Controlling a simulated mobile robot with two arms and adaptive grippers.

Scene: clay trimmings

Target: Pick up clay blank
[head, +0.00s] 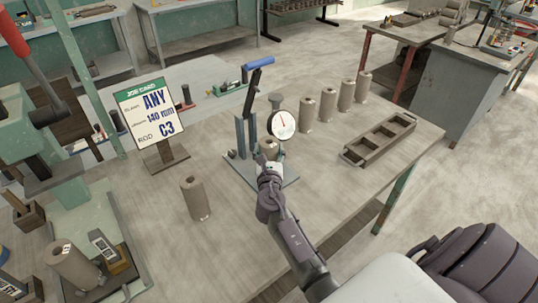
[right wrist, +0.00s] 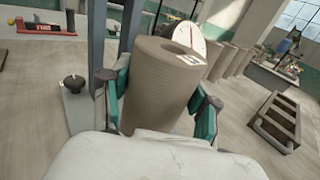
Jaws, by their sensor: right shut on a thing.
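A brown cylindrical clay blank (right wrist: 158,75) with a hole in its top and a small label stands upright between my right gripper's fingers in the right wrist view. My right gripper (head: 269,160) is shut on this blank, whose top (head: 268,146) shows in the head view at the gauge stand. The fingers press on its two sides; its lower end is hidden by my wrist. Another blank (head: 195,198) stands alone to the left on the table. Several more (head: 308,112) stand in a row behind at the right. My left gripper is not in view.
The stand has a blue-grey post (head: 241,135) and a round dial (head: 283,124) close to my right gripper. A job card (head: 147,108) reads ANY, 140 mm, C3. An empty compartment tray (head: 358,155) lies at the right.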

